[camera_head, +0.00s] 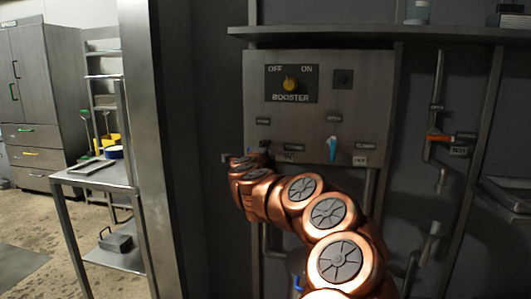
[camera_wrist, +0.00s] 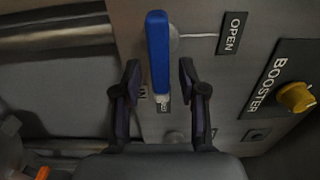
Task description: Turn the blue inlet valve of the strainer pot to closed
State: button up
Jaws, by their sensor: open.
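In the wrist view the blue valve lever (camera_wrist: 158,50) runs up the picture, its lower part between my gripper's fingers (camera_wrist: 158,82). The fingers are open, with a gap on each side of the lever. An OPEN label (camera_wrist: 231,34) sits to the right, with a pale line from the lever's mount toward it. I cannot tell the lever's exact setting.
The grey panel (camera_head: 305,125) also bears a yellow booster knob (camera_head: 290,84), and a light blue and white lever (camera_head: 332,148) near the OUT label (camera_head: 360,160). An orange-handled valve (camera_head: 438,137) is to the right. A shelf (camera_head: 370,33) runs above.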

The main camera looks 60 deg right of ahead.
jog(key=v, duration=1.2)
dwell(0.6)
